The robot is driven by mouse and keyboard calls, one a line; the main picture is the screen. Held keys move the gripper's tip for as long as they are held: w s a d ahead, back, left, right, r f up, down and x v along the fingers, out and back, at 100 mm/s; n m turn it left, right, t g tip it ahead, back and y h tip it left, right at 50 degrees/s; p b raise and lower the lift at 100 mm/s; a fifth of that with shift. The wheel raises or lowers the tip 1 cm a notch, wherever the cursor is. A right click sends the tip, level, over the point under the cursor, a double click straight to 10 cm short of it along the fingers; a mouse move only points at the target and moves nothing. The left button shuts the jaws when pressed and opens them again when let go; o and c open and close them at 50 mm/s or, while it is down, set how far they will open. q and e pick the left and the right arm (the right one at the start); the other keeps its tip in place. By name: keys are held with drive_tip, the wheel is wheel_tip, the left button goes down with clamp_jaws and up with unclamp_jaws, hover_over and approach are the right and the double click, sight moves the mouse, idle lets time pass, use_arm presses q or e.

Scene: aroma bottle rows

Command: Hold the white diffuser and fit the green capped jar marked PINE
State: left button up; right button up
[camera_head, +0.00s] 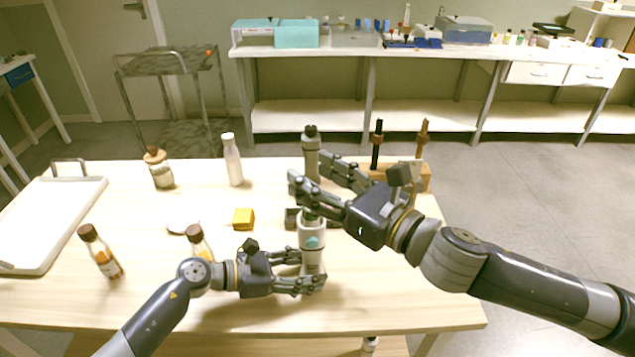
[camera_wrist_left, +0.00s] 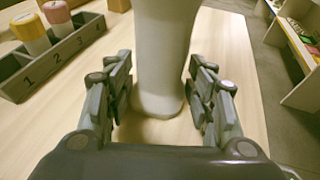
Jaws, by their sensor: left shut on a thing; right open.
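The white diffuser (camera_head: 312,255) stands upright near the front middle of the table, with a teal patch on its side. My left gripper (camera_head: 312,270) is shut around its lower body, and its white body (camera_wrist_left: 163,60) fills the space between the fingers in the left wrist view. My right gripper (camera_head: 305,192) is open just above the diffuser's top. A small green piece (camera_head: 311,214), perhaps the green capped jar, shows at the diffuser's mouth under the right fingers. They partly hide it, and no PINE mark is readable.
A grey numbered rack (camera_wrist_left: 50,66) with yellow and pink capped jars stands beside the diffuser. A grey bottle (camera_head: 311,158) and a wooden stand (camera_head: 425,180) are behind.

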use_arm(q)
drive_tip(key=o, duration=0.9)
